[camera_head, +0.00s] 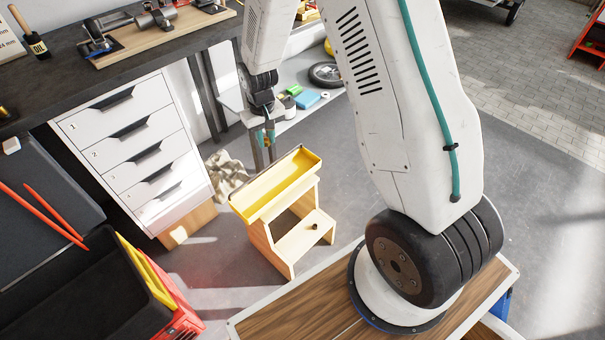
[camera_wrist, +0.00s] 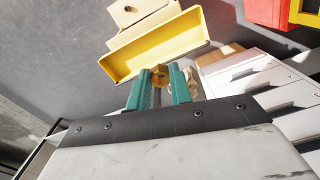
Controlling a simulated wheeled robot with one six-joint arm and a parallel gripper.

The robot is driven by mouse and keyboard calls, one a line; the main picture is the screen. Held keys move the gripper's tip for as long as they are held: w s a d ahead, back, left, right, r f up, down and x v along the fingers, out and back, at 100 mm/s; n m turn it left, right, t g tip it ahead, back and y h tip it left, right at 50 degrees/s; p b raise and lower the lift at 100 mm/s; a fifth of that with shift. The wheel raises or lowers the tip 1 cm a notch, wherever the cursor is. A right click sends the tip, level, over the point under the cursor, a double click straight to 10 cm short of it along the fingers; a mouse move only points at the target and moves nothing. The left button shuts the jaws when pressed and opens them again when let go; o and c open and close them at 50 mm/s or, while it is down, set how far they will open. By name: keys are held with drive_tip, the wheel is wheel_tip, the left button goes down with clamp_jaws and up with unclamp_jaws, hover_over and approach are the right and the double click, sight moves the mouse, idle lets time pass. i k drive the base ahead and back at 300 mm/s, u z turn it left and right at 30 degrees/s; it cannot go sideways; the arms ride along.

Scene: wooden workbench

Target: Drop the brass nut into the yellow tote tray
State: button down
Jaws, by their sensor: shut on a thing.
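The brass nut (camera_wrist: 160,72) is held between the teal fingers of my gripper (camera_wrist: 160,82) in the wrist view. The yellow tote tray (camera_wrist: 152,48) lies just beyond the fingertips there, and its inside looks empty. In the head view the yellow tray (camera_head: 278,187) sits on top of a wooden step stool. My gripper (camera_head: 265,140) shows behind the tray's far left side, pointing down. How high the nut is above the tray's rim is unclear.
The wooden step stool (camera_head: 298,243) has a small dark object (camera_head: 315,226) on its lower step. A white drawer cabinet (camera_head: 140,150) stands to the left. A crumpled cloth (camera_head: 226,172) lies between cabinet and stool.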

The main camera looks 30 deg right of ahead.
sight(281, 183)
drive_tip(key=z, duration=0.7)
drive_tip(key=i, duration=0.35)
drive_tip(key=u, duration=1.05)
